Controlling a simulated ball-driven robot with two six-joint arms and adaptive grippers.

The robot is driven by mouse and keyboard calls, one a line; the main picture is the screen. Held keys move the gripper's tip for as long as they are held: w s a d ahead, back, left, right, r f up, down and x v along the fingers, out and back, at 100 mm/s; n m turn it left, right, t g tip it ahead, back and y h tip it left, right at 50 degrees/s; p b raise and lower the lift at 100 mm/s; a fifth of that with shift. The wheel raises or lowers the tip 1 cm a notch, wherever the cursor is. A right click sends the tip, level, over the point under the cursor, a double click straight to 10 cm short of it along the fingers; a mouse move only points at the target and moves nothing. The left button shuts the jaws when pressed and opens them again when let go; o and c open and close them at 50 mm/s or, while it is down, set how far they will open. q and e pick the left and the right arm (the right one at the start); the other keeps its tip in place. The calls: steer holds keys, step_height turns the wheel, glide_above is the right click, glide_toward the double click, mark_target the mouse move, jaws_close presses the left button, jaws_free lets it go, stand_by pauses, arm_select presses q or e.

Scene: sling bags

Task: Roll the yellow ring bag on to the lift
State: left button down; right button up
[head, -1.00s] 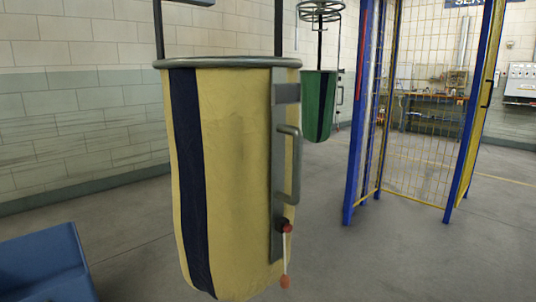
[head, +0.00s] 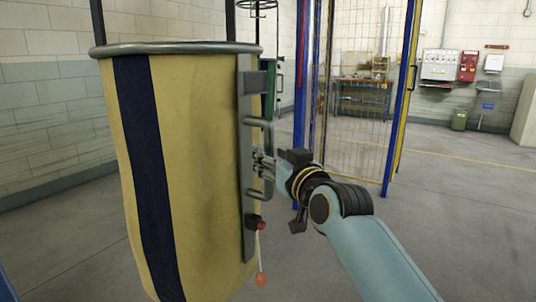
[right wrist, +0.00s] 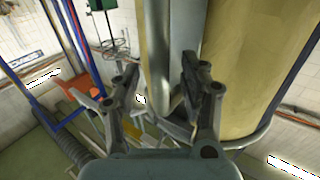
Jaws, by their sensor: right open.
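The yellow ring bag (head: 205,160) hangs upright close in front of me in the head view, with a dark blue stripe, a grey metal ring rim (head: 175,49) and a grey side strip. A grey handle (head: 268,128) stands out from the strip, above a red knob (head: 257,222). My right gripper (head: 262,164) is at the handle. In the right wrist view the gripper (right wrist: 160,82) is open, with grey metal and the yellow bag (right wrist: 250,70) by its fingers; firm contact is unclear. My left gripper is out of view.
A blue-framed mesh enclosure (head: 300,90), possibly the lift, stands behind and right of the bag. A green bag (head: 268,85) is mostly hidden behind the yellow one. Grey floor (head: 450,220) is clear at the right. A workbench (head: 362,95) and wall boxes stand farther back.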

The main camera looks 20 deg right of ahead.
steer(key=shift+w, duration=0.95)
steer(key=shift+c, duration=0.4)
jaws_close()
steer(key=shift+w+a+f, duration=0.15)
steer(key=shift+f, duration=0.05)
